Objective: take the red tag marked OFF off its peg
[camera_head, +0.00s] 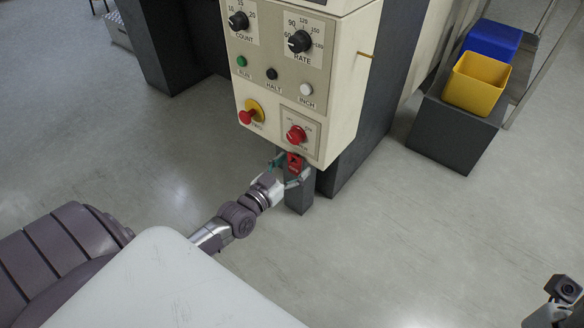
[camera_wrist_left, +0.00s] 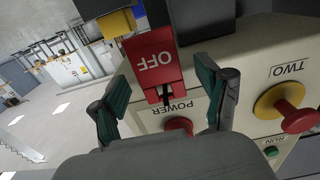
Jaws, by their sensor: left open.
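The red tag marked OFF (camera_head: 294,163) hangs at the lower edge of the cream control panel, below the red power switch (camera_head: 296,135). In the left wrist view the tag (camera_wrist_left: 152,57) appears upside down, with a dark slot at its end near the switch, where the peg seems to be. My left gripper (camera_head: 290,174) is at the tag from below and in front. Its two teal-lined fingers (camera_wrist_left: 165,100) are apart, one on each side of the tag's line, with nothing held. I cannot tell how deep the tag sits between them. My right gripper's fingers are not visible.
A red mushroom button on a yellow base (camera_head: 250,113) sits left of the power switch. Knobs and small buttons are above. A grey post (camera_head: 299,195) stands behind the gripper. Yellow (camera_head: 476,83) and blue (camera_head: 491,40) bins stand at the right. The floor in front is clear.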

